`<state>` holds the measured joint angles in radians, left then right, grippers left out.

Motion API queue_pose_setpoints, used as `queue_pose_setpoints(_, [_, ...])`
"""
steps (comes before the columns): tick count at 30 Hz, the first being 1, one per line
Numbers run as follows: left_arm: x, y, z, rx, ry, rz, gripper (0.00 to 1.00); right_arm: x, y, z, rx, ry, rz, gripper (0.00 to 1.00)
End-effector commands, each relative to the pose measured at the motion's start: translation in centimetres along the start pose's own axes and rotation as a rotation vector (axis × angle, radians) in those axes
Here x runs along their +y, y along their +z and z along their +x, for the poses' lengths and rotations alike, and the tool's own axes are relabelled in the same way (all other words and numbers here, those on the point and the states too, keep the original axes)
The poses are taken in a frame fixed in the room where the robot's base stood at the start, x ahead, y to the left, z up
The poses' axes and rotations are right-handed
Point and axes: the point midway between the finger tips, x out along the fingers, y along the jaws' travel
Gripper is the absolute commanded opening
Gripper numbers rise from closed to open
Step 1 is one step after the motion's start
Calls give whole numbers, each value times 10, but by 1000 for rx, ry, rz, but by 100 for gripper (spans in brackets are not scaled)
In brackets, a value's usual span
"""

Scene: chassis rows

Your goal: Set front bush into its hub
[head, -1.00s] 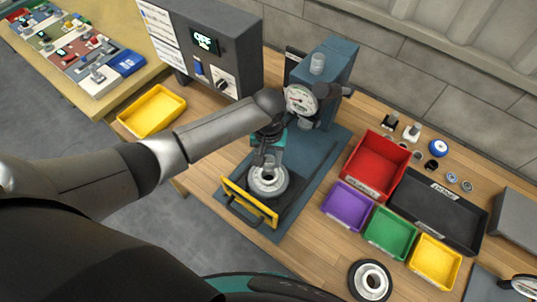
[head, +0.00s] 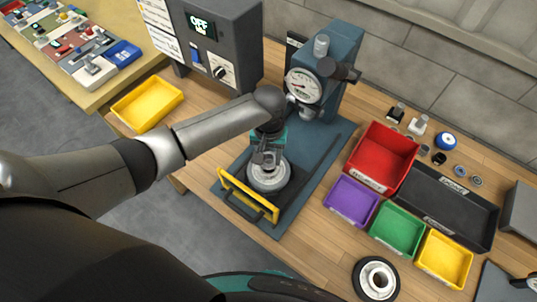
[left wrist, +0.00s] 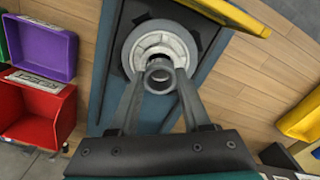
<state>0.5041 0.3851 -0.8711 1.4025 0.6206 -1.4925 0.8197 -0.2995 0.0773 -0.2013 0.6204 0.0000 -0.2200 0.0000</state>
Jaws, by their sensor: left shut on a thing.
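The front bush (left wrist: 159,78) is a short grey ring between the fingertips of my left gripper (left wrist: 158,88), which is shut on it. In the head view my left gripper (head: 266,164) is over the hub (head: 268,179), a pale grey round part on the press bed. In the left wrist view the hub (left wrist: 139,48) lies just beyond the bush, and the bush overlaps the near side of its centre opening. I cannot tell whether the bush touches the hub. My right gripper is out of view.
The blue press (head: 335,75) with a dial gauge stands behind the hub, and a yellow-barred frame (head: 247,196) lies in front. Red (head: 384,155), purple (head: 350,200), green (head: 397,232) and yellow (head: 445,258) bins stand right. Another wheel (head: 361,279) lies at the bench's front.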

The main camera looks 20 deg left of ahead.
Motion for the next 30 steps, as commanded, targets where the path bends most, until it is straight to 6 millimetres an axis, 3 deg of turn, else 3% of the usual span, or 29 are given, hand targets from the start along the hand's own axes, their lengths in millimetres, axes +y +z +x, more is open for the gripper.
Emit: queue_pose_setpoints(30, [1, 1, 9, 0, 1, 0, 0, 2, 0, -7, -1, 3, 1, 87])
